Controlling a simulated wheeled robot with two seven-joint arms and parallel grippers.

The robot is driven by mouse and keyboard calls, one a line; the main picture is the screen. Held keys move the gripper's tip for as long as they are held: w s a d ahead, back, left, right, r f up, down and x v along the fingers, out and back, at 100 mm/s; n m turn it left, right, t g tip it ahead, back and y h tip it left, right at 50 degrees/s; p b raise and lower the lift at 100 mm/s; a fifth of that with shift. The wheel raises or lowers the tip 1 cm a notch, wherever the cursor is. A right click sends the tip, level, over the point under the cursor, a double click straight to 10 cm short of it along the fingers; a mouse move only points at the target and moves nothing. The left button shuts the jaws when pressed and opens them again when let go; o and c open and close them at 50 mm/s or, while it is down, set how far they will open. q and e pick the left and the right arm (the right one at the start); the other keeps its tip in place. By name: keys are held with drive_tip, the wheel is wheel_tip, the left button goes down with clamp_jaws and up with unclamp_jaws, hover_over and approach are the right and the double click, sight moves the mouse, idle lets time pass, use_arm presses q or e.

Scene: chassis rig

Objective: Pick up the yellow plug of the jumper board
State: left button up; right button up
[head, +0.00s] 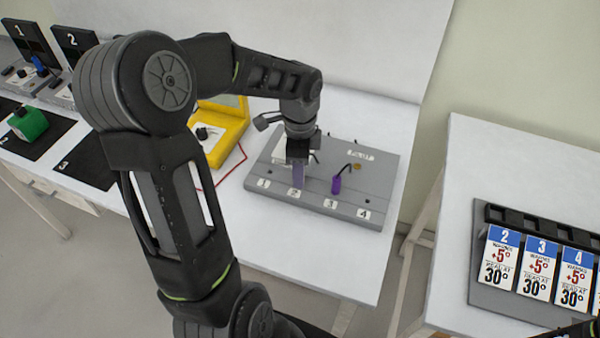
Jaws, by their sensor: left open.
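The grey jumper board (325,208) lies on the white table, with labels 1 to 4 along its front edge. My left gripper (297,173) points down over the board's left part, above label 2, and is open. A pale purple piece shows at its fingertips; I cannot tell whether it is a plug or part of the gripper. A dark purple plug (336,185) with a black lead stands near label 3. A small orange-yellow spot (357,167) shows behind it, too small to identify. No yellow plug shows clearly; the gripper hides part of the board.
A yellow case (229,135) with a red lead stands left of the board. A green block (28,123) sits on a dark mat at far left. At right, a separate white table holds a grey rack (490,277) with numbered cards. A gap separates the tables.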

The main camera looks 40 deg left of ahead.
use_arm(q)
drive_tip(key=shift+c, duration=0.3)
clamp_jaws()
idle(0.3)
